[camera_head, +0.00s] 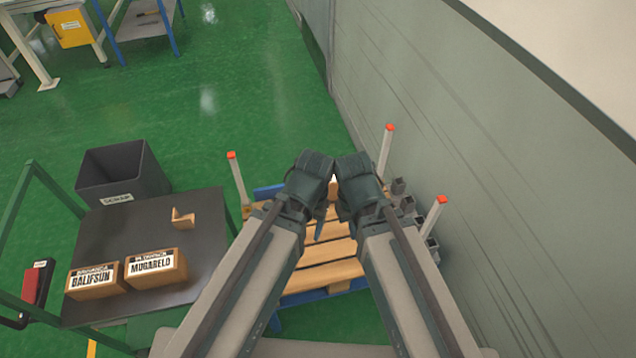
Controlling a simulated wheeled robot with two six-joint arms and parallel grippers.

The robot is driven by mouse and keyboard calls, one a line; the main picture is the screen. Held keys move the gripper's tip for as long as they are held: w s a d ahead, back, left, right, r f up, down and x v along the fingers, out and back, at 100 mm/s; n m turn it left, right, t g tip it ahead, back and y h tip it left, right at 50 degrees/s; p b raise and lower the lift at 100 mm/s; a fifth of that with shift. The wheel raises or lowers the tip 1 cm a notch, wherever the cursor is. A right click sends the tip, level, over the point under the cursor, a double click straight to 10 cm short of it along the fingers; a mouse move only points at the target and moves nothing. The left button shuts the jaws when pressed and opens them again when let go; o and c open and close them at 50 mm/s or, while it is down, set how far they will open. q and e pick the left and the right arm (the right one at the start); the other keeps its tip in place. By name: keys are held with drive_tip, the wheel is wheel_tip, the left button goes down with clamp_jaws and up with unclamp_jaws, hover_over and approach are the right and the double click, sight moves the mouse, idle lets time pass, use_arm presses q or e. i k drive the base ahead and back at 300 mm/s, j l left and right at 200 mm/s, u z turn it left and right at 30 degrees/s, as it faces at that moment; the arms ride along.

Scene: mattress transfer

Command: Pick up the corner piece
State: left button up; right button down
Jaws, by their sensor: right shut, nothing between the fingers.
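A small tan, angled piece (184,219), which looks like the corner piece, lies on the dark top of a cart (205,245) at the left. Both my arms reach forward over a wooden pallet (322,276), well to the right of that piece. My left gripper (320,212) points down over the pallet, and its fingers are too small and dark to tell open from shut. My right gripper (342,208) is close beside it, shut and empty. Neither gripper touches the tan piece. The grippers and arms hide part of the pallet.
Two cardboard boxes (156,267) stand at the cart's front, and a black scrap bin (122,174) is behind it. Posts with red tips (236,180) rise around the pallet. Grey metal blocks (405,203) sit beside a grey wall (440,130).

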sight(182, 221)
drive_tip(key=u, duration=1.4)
drive_tip(key=k+l+z, duration=0.2)
drive_tip(key=l, duration=0.15)
drive_tip(key=k+l+z, duration=0.1)
drive_tip(key=l+z, duration=0.15)
drive_tip(key=k+l+z, duration=0.2)
drive_tip(key=l, duration=0.3)
drive_tip(key=i+j, duration=0.05)
drive_tip(key=i, duration=0.05)
